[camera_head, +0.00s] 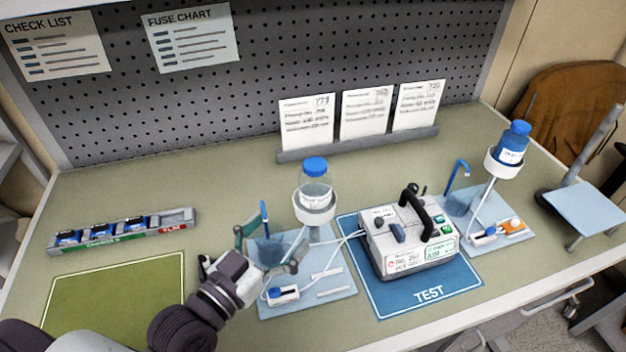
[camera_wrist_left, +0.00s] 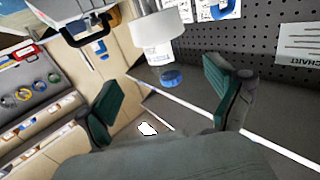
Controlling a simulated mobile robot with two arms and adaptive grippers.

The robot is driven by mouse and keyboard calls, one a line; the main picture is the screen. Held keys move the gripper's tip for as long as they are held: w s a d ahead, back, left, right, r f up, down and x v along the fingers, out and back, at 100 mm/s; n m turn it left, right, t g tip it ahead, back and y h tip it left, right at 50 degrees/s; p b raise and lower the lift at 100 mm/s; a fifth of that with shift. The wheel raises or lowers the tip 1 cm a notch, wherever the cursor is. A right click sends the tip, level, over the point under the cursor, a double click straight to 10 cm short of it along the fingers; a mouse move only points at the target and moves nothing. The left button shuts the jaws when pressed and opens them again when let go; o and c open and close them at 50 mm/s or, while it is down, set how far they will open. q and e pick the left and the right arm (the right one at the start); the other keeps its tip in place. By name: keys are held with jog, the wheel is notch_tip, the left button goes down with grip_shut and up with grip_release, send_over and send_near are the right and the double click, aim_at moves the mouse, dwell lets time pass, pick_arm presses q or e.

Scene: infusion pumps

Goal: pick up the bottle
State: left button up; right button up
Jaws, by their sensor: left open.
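A clear bottle (camera_head: 315,183) with a blue cap stands upright in a white ring holder (camera_head: 316,212) near the middle of the bench. A second, blue-filled bottle (camera_head: 511,146) with a blue cap sits in another holder at the right. My left gripper (camera_head: 270,242) is open and empty, in front of and below the nearer bottle, to its left. My right gripper is not in view.
A white pump (camera_head: 408,240) with a black handle stands on the blue TEST mat (camera_head: 385,300). Light blue trays (camera_head: 330,265) with tubing lie under the holders. A fuse rack (camera_head: 125,230) and a green mat (camera_head: 110,295) are at the left. Cards (camera_head: 365,112) stand behind.

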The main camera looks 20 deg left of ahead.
aim_at(306, 200)
pick_arm(q)
jog(key=x, duration=0.2)
jog(key=p+x, duration=0.1)
jog(key=shift+w+d+r, duration=0.25)
jog(key=shift+r, duration=0.05)
jog(key=x, duration=0.2)
jog(key=shift+w+a+f+p, duration=0.1)
jog(key=shift+w+f+p, duration=0.1)
jog(key=shift+w+p, duration=0.1)
jog(key=shift+w, duration=0.2)
jog(key=shift+w+d+r+p, duration=0.2)
jog(key=shift+w+p, duration=0.3)
jog(key=shift+w, duration=0.2)
jog(key=p+x, duration=0.1)
jog(key=x, duration=0.2)
jog(key=shift+w+f, duration=0.2)
jog(key=shift+w, duration=0.05)
jog(key=shift+w+f, duration=0.1)
jog(key=shift+w, duration=0.05)
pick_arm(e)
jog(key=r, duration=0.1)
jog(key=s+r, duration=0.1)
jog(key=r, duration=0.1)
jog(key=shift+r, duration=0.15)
